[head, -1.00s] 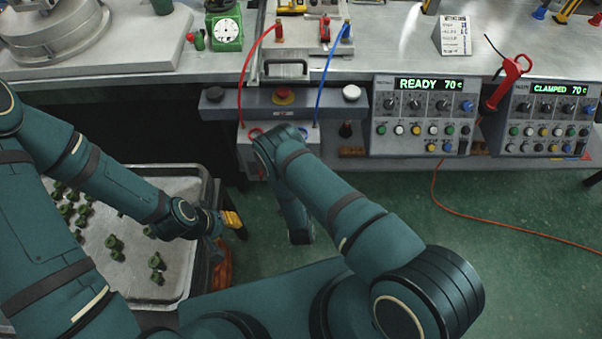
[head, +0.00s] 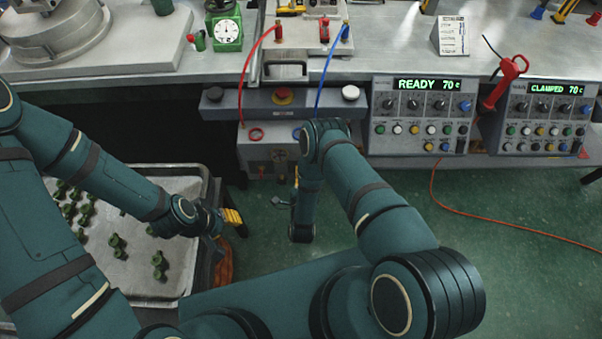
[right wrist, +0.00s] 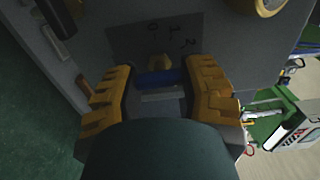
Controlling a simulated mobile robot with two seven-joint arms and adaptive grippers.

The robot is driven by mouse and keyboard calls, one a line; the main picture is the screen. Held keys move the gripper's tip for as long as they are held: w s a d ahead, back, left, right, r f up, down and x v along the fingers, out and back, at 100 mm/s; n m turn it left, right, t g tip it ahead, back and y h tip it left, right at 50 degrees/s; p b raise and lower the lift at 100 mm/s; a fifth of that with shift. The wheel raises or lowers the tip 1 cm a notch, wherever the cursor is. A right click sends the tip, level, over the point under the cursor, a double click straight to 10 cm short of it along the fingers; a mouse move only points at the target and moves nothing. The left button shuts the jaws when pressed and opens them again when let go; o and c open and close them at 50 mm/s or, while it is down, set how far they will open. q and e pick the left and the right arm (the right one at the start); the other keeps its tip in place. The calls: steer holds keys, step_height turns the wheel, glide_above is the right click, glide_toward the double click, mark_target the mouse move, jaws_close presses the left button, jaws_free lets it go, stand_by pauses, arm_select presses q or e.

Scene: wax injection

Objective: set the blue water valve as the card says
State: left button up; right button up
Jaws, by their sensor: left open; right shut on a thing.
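The blue water valve's handle (right wrist: 158,77) shows as a short blue bar in the right wrist view, in front of a grey panel with a few small dark marks. My right gripper (right wrist: 162,88) has its yellow-padded fingers on both sides of the handle and is shut on it. In the head view my right arm covers most of this spot. My left gripper (head: 231,218) is open and empty beside the tray at lower left. The white card (head: 453,38) stands on the bench at upper right; its print is too small to read.
A grey unit (head: 262,153) with red and blue rings sits under the bench, below the red and blue hoses. Control boxes reading READY (head: 421,115) and CLAMPED (head: 545,118) hang at right. A tray (head: 190,180) of green parts is at left. An orange cable crosses the floor.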

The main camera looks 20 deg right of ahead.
steer(key=shift+w+r, duration=0.1)
stand_by(0.4)
steer(key=o, duration=1.2)
steer(key=v, duration=1.2)
